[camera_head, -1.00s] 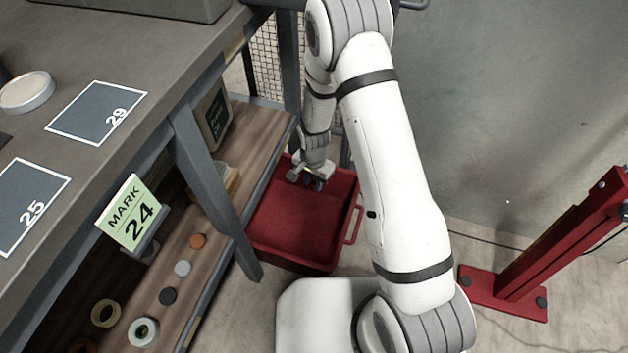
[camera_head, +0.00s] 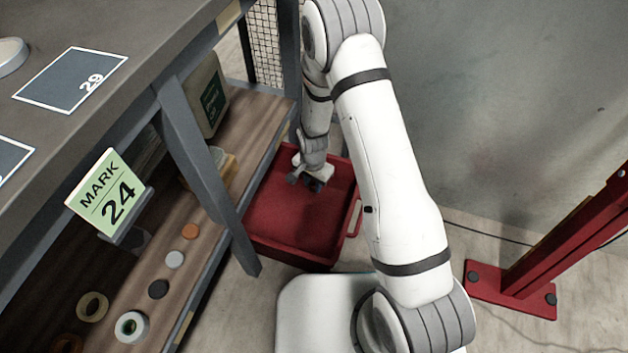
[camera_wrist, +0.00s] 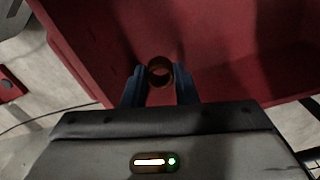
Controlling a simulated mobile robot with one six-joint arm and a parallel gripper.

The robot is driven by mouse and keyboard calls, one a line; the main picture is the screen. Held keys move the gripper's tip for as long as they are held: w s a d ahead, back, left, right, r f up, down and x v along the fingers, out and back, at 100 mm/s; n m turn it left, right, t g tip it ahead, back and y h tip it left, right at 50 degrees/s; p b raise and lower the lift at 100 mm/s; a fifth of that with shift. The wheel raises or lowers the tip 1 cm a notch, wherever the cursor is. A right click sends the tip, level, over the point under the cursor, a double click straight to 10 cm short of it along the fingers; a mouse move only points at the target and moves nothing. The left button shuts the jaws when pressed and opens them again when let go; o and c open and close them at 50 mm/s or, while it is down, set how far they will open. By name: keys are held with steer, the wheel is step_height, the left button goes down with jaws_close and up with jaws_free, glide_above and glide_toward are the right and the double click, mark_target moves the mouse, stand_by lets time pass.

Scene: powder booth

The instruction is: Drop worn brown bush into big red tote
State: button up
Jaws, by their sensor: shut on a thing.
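The big red tote (camera_head: 290,252) stands on the floor beside the workbench in the head view, and its red wall and floor fill much of the wrist view (camera_wrist: 235,75). My gripper (camera_head: 314,184) is over the far part of the tote. In the wrist view my gripper (camera_wrist: 160,88) has its two blue fingers shut on the worn brown bush (camera_wrist: 160,62), a short ring with a dark hole. The bush shows against the tote's red inside. In the head view the bush cannot be made out.
The workbench's grey leg (camera_head: 205,175) and lower shelf (camera_head: 145,292) border the tote on the left. Several round parts lie on that shelf, near a sign marked 24 (camera_head: 108,192). A red stand (camera_head: 560,255) is on the floor at right.

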steer(key=o, duration=1.1)
steer(key=shift+c, duration=0.2)
steer(key=shift+r, duration=0.1)
step_height(320, 180, up, 8)
steer(key=p, duration=0.3)
steer(key=shift+s+f, duration=0.1)
steer(key=shift+f, duration=0.1)
